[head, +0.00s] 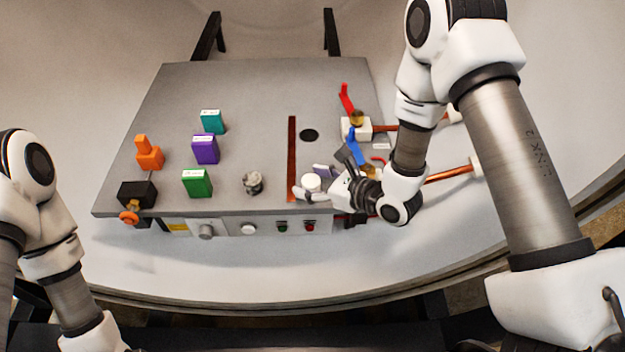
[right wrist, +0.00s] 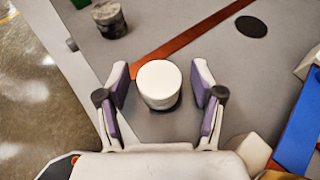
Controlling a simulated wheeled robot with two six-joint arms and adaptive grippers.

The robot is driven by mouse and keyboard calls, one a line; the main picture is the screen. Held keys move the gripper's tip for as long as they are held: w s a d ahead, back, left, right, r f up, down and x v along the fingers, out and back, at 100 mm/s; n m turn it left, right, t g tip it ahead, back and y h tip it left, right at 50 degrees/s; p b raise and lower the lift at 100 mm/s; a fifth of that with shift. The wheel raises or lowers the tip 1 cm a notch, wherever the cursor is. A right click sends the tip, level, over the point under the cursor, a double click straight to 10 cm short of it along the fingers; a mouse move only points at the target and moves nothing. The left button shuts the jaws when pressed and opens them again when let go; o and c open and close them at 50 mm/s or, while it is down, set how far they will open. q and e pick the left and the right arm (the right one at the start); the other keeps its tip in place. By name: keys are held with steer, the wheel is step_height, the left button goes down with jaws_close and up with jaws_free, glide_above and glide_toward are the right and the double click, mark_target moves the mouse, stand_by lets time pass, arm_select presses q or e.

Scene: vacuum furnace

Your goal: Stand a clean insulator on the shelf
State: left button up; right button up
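A clean white cylindrical insulator (head: 311,181) stands upright near the front right of the grey shelf-like top (head: 255,85). My right gripper (head: 315,184) is around it. In the right wrist view the white insulator (right wrist: 159,84) sits between the two purple-padded fingers of the open gripper (right wrist: 165,92), with a gap on each side. A stained grey insulator (head: 252,183) stands to the left on the same top. It also shows at the upper left of the right wrist view (right wrist: 110,19). My left gripper is out of view; only left arm links show.
A copper-coloured strip (head: 292,158) and a dark round hole (head: 309,135) lie near the insulator. Teal (head: 212,121), purple (head: 205,149) and green (head: 197,183) blocks stand left. Red (head: 346,98) and blue (head: 357,146) valve handles and pipes are close on the right.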

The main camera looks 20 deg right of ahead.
steer(key=shift+r, duration=0.15)
steer(key=shift+s+d+r, duration=0.15)
steer(key=shift+s+d, duration=0.1)
steer(key=v, duration=0.5)
steer(key=shift+s+d+r, duration=0.1)
steer(key=shift+s+d, duration=0.05)
steer(key=shift+s, duration=0.05)
steer(key=p+v, duration=0.1)
steer(key=v, duration=0.4)
steer(key=shift+s+d+r, duration=0.15)
steer(key=shift+s, duration=0.2)
